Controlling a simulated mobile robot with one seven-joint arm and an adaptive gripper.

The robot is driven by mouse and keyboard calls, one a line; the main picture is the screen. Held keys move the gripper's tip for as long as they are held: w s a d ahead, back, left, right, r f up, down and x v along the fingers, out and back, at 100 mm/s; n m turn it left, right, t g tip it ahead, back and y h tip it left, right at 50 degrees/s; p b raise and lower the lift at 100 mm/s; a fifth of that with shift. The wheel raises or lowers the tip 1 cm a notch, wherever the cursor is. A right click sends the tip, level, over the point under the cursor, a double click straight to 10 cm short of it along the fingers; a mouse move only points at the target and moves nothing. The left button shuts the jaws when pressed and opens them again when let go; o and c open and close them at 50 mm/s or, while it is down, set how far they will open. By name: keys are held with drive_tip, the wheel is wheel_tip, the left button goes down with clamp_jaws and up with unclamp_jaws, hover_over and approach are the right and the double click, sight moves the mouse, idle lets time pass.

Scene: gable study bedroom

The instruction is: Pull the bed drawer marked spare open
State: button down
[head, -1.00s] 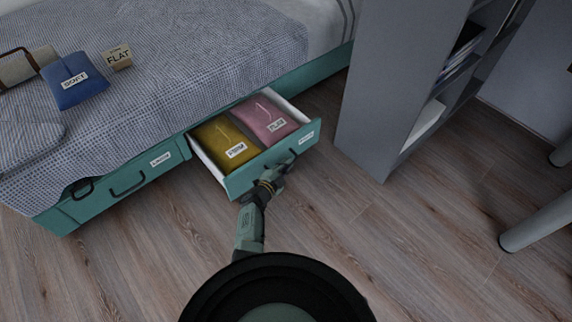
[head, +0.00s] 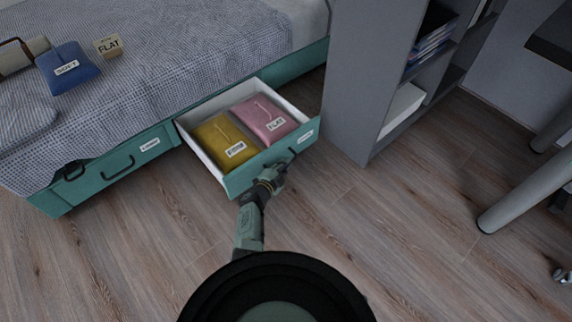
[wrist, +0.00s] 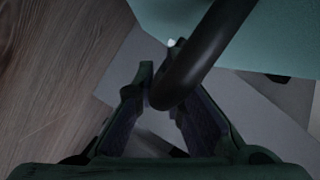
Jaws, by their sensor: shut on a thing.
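The open bed drawer (head: 267,167) stands well out from the teal bed base in the head view. A small label (head: 305,136) is on its front, too small to read. Inside lie a yellow bag (head: 222,139) and a pink bag (head: 263,116), both with labels. My gripper (head: 279,172) is at the drawer's front. In the wrist view my gripper (wrist: 164,98) is shut on the dark curved drawer handle (wrist: 196,62), which passes between its fingers.
A second bed drawer (head: 94,177) to the left is shut, with a dark handle and a label. A grey shelf unit (head: 352,90) stands close to the right of the open drawer. The wood floor in front is clear. A blue bag (head: 68,68) lies on the bed.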

drive_tip(key=shift+a, duration=0.1)
drive_tip(key=c, duration=1.7)
unclamp_jaws()
drive_tip(key=shift+o, duration=0.2)
drive_tip(key=shift+s, duration=0.1)
